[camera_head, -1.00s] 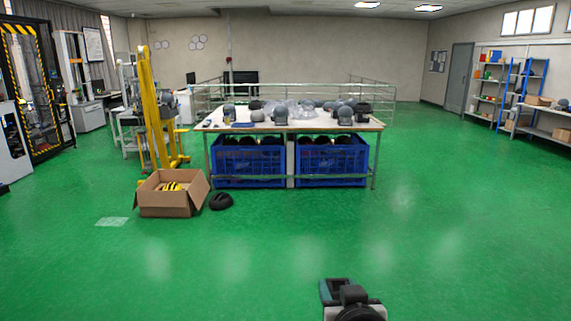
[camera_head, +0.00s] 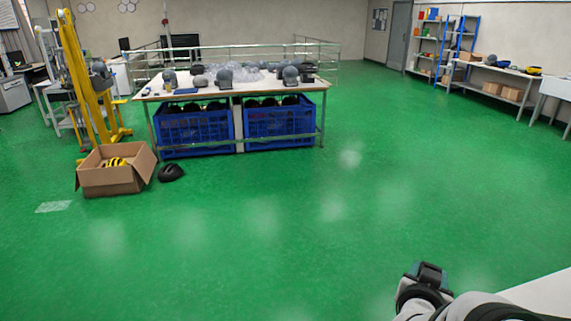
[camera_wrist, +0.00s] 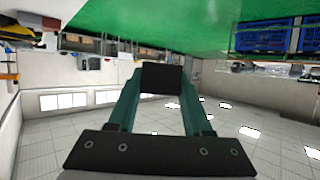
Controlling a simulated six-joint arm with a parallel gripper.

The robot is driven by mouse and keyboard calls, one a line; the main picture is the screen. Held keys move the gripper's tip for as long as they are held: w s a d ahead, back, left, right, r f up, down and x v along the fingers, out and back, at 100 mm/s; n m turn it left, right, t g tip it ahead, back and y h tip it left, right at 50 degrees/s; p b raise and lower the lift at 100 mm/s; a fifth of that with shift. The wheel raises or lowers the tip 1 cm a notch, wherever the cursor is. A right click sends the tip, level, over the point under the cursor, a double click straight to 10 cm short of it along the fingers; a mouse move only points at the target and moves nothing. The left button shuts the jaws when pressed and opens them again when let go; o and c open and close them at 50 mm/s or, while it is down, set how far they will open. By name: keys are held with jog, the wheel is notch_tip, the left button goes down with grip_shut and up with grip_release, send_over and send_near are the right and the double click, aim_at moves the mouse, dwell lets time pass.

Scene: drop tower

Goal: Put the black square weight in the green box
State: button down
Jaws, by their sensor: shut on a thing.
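My gripper (camera_wrist: 163,98) shows in the wrist view with two teal fingers. It is shut on the black square weight (camera_wrist: 161,78), which sits between the fingertips. In the head view my gripper (camera_head: 428,272) is at the lower right, over the green floor, partly hidden by my own arm. I cannot make out the green box for sure in either view.
A workbench (camera_head: 225,91) with helmets stands at the back, with blue crates (camera_head: 196,131) beneath. An open cardboard box (camera_head: 113,181) and a black helmet (camera_head: 171,173) lie on the floor. A white surface (camera_head: 545,291) is at the lower right. The middle floor is clear.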

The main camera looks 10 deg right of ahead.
jog(key=s+d+f+m+g+h, duration=0.1)
jog(key=s+d+f+m+g, duration=0.1)
jog(key=s, duration=0.5)
jog(key=s+d+f+m+g+h, duration=0.1)
jog(key=s+d+f+m+g, duration=0.2)
jog(key=s+d, duration=0.4)
jog(key=s+d+f+m+g+h, duration=0.1)
jog(key=s+d+f+m+g, duration=0.2)
jog(key=s, duration=0.5)
jog(key=shift+s+d+f+m+g+h, duration=0.15)
jog(key=shift+d+f+m+g+h, duration=0.35)
jog(key=shift+d, duration=0.65)
jog(key=shift+r, duration=0.2)
jog(key=w+f, duration=0.2)
jog(key=w, duration=0.1)
jog(key=w+f, duration=0.2)
jog(key=w, duration=0.2)
jog(key=w+f, duration=0.3)
jog(key=w, duration=0.1)
jog(key=shift+w+d, duration=0.1)
jog(key=shift+w, duration=0.1)
jog(key=f, duration=0.3)
jog(key=shift+w, duration=0.2)
jog(key=shift+f, duration=0.3)
